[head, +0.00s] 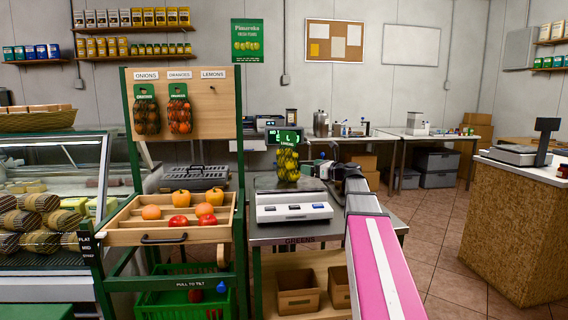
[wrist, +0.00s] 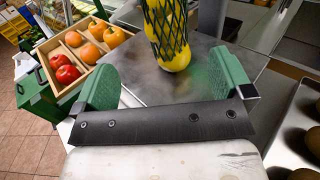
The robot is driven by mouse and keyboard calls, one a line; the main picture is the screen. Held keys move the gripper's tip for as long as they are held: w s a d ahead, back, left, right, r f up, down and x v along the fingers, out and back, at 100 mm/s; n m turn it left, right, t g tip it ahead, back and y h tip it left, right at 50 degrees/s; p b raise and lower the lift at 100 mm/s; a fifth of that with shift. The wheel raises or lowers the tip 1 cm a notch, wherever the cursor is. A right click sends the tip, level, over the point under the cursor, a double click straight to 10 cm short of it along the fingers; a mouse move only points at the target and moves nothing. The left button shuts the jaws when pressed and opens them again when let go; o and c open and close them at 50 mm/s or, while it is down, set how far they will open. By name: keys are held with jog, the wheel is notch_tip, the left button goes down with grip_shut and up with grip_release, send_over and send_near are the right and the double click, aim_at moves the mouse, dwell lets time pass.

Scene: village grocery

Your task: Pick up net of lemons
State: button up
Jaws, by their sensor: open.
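The net of lemons (head: 287,165) is a dark mesh bag of yellow fruit with a green label at its top. It is upright at the metal scale plate (head: 262,184), and its lower end shows in the wrist view (wrist: 172,45). My gripper (wrist: 166,80) is open, with its two green fingers spread and nothing between them. The net lies just beyond the fingertips, roughly between their lines. In the head view my gripper (head: 318,169) is close on the right of the net. The net's top is cut off in the wrist view.
A wooden rack (head: 187,105) at left holds a net of onions (head: 147,115) and a net of oranges (head: 180,114); the LEMONS peg is empty. A display (head: 284,136) stands behind the net.

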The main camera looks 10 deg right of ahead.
aim_at(296, 151)
jog(key=shift+w+a+r, duration=0.2)
jog(key=shift+w+r, duration=0.1)
jog(key=shift+w, duration=0.25)
jog(key=x, duration=0.5)
jog(key=shift+r+x, duration=0.1)
jog(key=shift+x, duration=1.15)
jog(key=shift+r+x, duration=0.15)
jog(key=shift+x, duration=1.1)
jog(key=shift+w+d, duration=0.15)
jog(key=c, duration=1.5)
jog(key=shift+r, duration=0.5)
jog(key=r, duration=0.3)
jog(key=shift+a+r, duration=0.2)
jog(key=shift+r, duration=0.1)
jog(key=s+a+r, duration=0.4)
jog(key=s+a, duration=0.1)
jog(key=s+a+r, duration=0.2)
jog(key=a, duration=0.1)
jog(key=shift+s+a+r, duration=0.2)
jog(key=shift+s+r, duration=0.05)
jog(key=shift+s, duration=0.05)
